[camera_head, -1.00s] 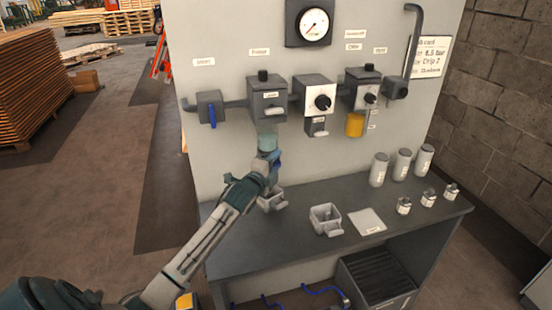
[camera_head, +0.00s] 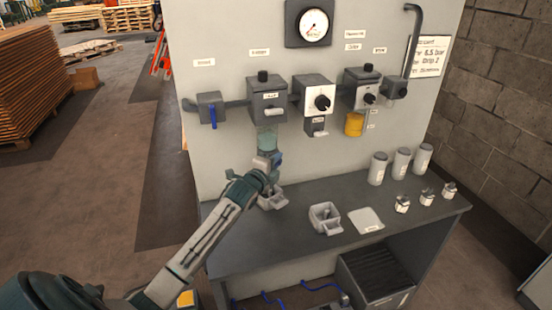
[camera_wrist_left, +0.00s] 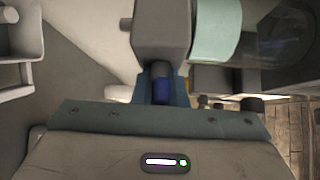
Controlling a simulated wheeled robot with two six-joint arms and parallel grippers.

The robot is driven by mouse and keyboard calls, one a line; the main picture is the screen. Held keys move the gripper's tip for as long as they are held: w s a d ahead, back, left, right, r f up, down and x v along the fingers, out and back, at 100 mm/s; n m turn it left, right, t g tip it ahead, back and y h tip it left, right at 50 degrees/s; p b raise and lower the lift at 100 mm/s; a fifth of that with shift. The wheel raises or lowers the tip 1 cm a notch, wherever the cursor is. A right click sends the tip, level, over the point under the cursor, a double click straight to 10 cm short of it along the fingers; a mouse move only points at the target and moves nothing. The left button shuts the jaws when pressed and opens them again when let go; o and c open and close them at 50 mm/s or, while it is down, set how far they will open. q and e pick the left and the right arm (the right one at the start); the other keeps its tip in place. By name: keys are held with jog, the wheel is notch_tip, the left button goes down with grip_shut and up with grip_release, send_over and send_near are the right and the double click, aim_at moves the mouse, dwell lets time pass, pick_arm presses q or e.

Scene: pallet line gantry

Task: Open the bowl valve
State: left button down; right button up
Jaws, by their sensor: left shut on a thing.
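The filter unit (camera_head: 267,103) hangs on the grey panel, with its pale teal see-through bowl (camera_head: 267,138) below it. The bowl also shows in the left wrist view (camera_wrist_left: 215,32), beside a grey block (camera_wrist_left: 163,30). My left gripper (camera_head: 272,162) is just under the bowl. My right gripper is not in view.
A blue-handled valve (camera_head: 212,112) is left on the panel. Several grey containers stand at the bench's right.

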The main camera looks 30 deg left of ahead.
pick_arm(q)
jog(key=m+g+p, duration=0.1)
jog(key=g+p, duration=0.1)
jog(key=p, duration=0.1)
jog(key=m+g+y+p, duration=0.1)
jog(key=m+g+p, duration=0.1)
jog(key=p, duration=0.2)
jog(key=m+g+p, duration=0.1)
jog(key=g+p, duration=0.1)
jog(key=p, duration=0.2)
jog(key=shift+s+a+f+m, duration=0.1)
jog(key=shift+s+f+m, duration=0.05)
jog(key=shift+f+m, duration=0.2)
jog(key=shift+f, duration=0.1)
jog(key=c, duration=1.5)
grip_release()
jog(key=shift+o, duration=0.2)
